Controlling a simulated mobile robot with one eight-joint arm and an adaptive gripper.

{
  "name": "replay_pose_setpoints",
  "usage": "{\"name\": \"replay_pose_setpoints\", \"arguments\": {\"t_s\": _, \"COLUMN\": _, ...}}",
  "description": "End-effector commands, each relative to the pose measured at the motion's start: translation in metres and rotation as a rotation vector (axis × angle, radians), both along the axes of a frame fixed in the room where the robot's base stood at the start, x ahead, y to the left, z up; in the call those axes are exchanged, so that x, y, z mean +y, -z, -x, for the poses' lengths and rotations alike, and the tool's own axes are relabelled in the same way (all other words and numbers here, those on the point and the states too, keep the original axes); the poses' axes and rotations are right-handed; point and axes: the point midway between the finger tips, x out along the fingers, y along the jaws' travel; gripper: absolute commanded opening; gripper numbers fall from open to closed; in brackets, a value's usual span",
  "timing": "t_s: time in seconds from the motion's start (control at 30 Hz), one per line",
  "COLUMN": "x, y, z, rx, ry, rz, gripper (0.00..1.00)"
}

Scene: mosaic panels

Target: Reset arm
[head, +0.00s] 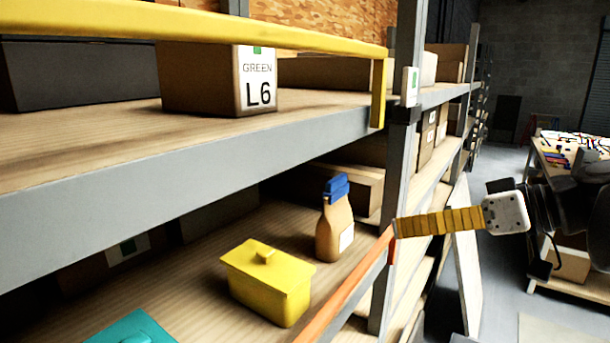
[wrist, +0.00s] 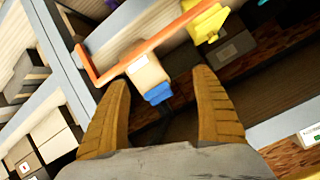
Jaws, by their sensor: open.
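My gripper (head: 397,227) is at the right in the head view, in front of the shelf post, with its yellow fingers pointing left toward the shelf. In the wrist view, the two fingers of my gripper (wrist: 160,78) are spread wide with nothing held. A tan bottle with a blue cap (head: 335,225) stands upright on the lower shelf, left of my fingertips and apart from them. In the wrist view the bottle (wrist: 147,72) shows beyond and between the fingers.
A yellow lidded dish (head: 268,285) and a teal item (head: 132,330) stand on the lower shelf (head: 225,245). An orange rail (head: 345,290) edges it. A grey post (head: 396,180) stands by my fingertips. A box marked L6 (head: 215,80) sits above. A cluttered table (head: 568,160) stands right.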

Motion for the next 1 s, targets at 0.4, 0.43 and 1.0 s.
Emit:
{"name": "replay_pose_setpoints", "arguments": {"t_s": 0.4, "x": 0.025, "y": 0.349, "z": 0.09, "rx": 0.391, "ry": 0.424, "rz": 0.402, "gripper": 0.77}}
{"name": "replay_pose_setpoints", "arguments": {"t_s": 0.43, "x": 0.022, "y": 0.365, "z": 0.094, "rx": 0.386, "ry": 0.457, "rz": 0.424, "gripper": 0.77}}
{"name": "replay_pose_setpoints", "arguments": {"t_s": 1.0, "x": 0.004, "y": 0.432, "z": 0.109, "rx": 0.298, "ry": 0.634, "rz": 0.513, "gripper": 0.77}}
